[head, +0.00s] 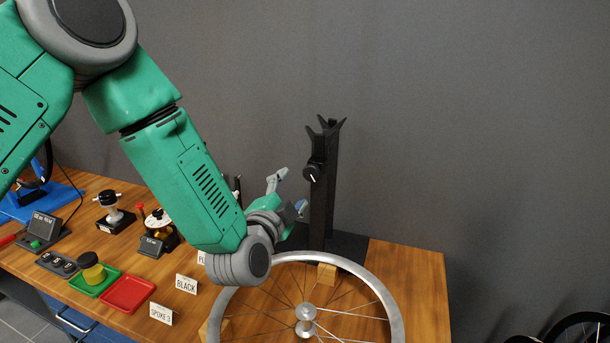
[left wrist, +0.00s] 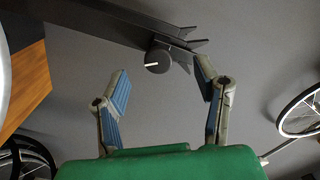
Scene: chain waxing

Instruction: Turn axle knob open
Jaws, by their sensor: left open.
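The axle knob (head: 312,172) is a round black knob with a white line, on the upper part of a black upright stand (head: 320,205) with forked tops. In the left wrist view the knob (left wrist: 158,61) shows between and beyond my fingers, with its white line lying nearly level. My left gripper (head: 288,191) is open and empty, just left of the stand and slightly below the knob. In the left wrist view its two blue-padded fingers (left wrist: 162,88) are spread wide and apart from the knob. My right gripper is not in view.
A spoked wheel rim (head: 392,300) lies on wooden blocks on the wooden table (head: 425,285) in front of the stand. Left on the table are a green tray (head: 88,290), a red tray (head: 127,294), label cards (head: 186,285) and small devices. The space right of the stand is clear.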

